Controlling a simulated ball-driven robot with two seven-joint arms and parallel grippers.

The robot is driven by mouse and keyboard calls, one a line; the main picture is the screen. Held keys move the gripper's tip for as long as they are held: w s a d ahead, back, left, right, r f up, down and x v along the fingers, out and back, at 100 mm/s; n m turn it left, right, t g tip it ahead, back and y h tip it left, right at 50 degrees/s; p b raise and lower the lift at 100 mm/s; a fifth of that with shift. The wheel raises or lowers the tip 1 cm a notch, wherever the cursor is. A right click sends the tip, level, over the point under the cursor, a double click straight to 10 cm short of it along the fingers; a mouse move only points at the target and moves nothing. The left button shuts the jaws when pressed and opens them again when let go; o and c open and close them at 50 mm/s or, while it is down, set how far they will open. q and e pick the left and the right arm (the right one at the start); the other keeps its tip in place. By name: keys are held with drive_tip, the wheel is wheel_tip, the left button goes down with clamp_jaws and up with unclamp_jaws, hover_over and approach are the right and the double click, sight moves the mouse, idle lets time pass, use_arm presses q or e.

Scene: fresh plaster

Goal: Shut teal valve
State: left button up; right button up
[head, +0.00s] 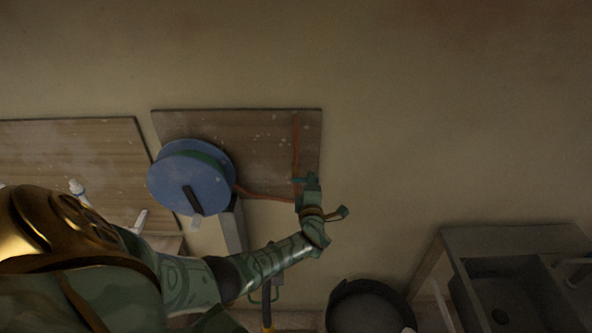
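A wooden board (240,124) is fixed to the plaster wall, with a thin copper-coloured pipe (296,142) running down its right side. A small teal piece (297,181), apparently the teal valve's handle, shows at the lower part of this pipe.
A dark round tub (366,308) stands below on the right. A grey sink (510,290) is at the lower right. The wall right of the board is bare.

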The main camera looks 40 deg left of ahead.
use_arm(q)
drive_tip(key=v, duration=1.2)
idle(0.3)
